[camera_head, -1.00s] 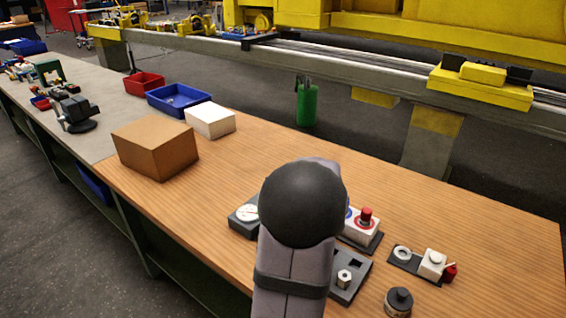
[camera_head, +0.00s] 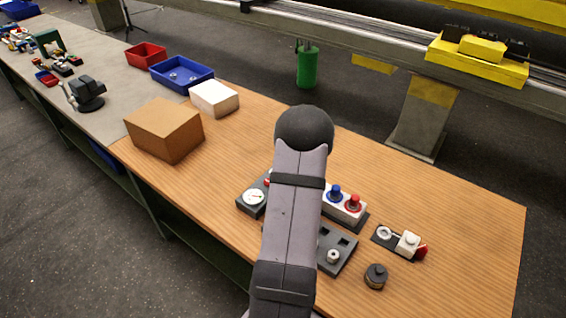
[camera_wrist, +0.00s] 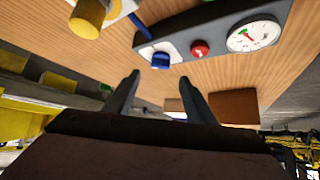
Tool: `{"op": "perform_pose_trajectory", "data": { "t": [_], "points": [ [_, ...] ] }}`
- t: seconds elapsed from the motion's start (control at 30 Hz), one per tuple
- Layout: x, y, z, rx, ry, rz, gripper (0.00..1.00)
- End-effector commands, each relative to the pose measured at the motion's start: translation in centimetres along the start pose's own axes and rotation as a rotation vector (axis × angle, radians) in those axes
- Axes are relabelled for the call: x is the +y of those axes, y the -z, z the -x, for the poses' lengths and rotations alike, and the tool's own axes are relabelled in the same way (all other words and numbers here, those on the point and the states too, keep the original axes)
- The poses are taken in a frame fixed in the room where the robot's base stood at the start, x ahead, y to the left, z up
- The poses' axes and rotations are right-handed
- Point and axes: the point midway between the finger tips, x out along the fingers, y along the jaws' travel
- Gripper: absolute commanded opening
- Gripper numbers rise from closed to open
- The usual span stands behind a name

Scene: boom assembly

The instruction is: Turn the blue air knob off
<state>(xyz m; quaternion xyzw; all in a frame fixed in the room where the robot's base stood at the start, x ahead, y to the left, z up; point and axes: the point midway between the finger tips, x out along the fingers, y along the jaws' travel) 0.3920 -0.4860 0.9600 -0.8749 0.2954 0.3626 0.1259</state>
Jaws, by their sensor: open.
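In the wrist view, a dark grey panel (camera_wrist: 183,33) carries a blue knob (camera_wrist: 160,60) on a white plate, a red button (camera_wrist: 199,48) and a round gauge (camera_wrist: 252,36). My gripper (camera_wrist: 158,77) is open and empty. The blue knob shows between and just beyond its fingertips; I cannot tell the exact gap. In the head view the panel's gauge (camera_head: 254,197) shows left of my arm, which hides the panel's other end and my gripper. A separate white box (camera_head: 344,205) with a blue button (camera_head: 336,192) and a red button (camera_head: 353,203) stands right of my arm.
A cardboard box (camera_head: 165,130) and white box (camera_head: 214,98) stand at the left. The wooden top between is clear.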

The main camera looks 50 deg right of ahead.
Motion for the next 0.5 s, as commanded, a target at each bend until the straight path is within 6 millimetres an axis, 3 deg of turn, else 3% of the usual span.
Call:
{"op": "perform_pose_trajectory", "data": {
  "t": [0.27,0.5],
  "points": [
    [0.0,0.1,-0.5,0.001,0.001,0.010,0.50],
    [-0.1,0.0,-2.8,0.000,0.003,0.011,0.50]
  ]
}}
